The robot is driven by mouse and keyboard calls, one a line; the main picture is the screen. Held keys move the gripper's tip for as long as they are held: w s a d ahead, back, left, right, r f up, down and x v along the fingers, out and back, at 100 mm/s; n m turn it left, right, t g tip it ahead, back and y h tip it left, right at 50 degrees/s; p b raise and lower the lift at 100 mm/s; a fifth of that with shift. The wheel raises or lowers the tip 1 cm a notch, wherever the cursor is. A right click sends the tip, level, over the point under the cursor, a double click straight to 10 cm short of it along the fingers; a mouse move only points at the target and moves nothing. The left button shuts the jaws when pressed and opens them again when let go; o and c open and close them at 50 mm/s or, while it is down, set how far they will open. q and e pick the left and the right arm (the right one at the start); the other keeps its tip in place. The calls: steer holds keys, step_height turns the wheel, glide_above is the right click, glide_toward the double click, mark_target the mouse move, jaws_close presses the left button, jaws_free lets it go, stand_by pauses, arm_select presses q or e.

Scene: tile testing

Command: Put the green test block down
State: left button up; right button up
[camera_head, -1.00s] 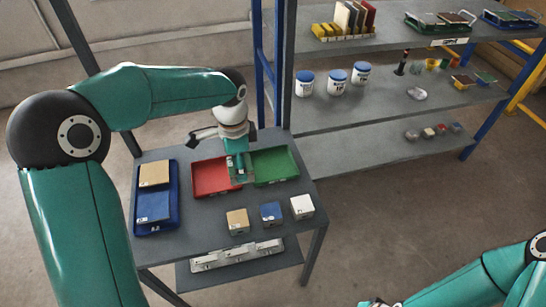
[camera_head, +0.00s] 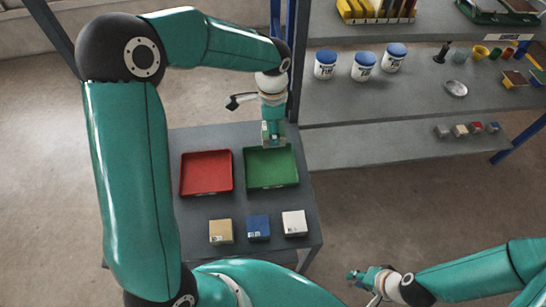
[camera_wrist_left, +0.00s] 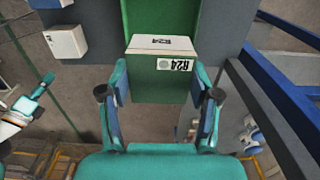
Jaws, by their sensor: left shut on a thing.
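My left gripper (camera_head: 272,138) is shut on the green test block (camera_head: 268,131), above the back edge of the green tray (camera_head: 272,183). In the left wrist view, the green test block (camera_wrist_left: 145,86) sits between the two fingers (camera_wrist_left: 160,105), with a pale top face and R24 labels. The green tray (camera_wrist_left: 160,15) shows behind it. I cannot tell whether the block touches the tray. My right gripper (camera_head: 366,286) is at the lower right, away from the table, with its fingers apart and nothing seen between them.
A red tray (camera_head: 206,190) lies left of the green one. A tan block (camera_head: 221,231), a blue block (camera_head: 258,228) and a white block (camera_head: 294,223) stand in front on the grey table (camera_head: 190,205). A shelf (camera_head: 330,110) with blue-lidded jars (camera_head: 325,66) stands behind right.

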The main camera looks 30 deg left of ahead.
arm_select(q)
steer(key=f, duration=1)
steer(key=shift+s+a+f+p, duration=0.1)
steer(key=shift+a+f+p, duration=0.2)
steer(key=shift+a+p, duration=0.05)
steer(key=shift+f, duration=2.25)
steer(key=shift+f, duration=0.1)
steer(key=o, duration=1.1)
steer(key=shift+c, duration=0.2)
step_height(320, 180, up, 12)
steer(key=shift+r+b, duration=0.15)
steer(key=shift+b, duration=0.4)
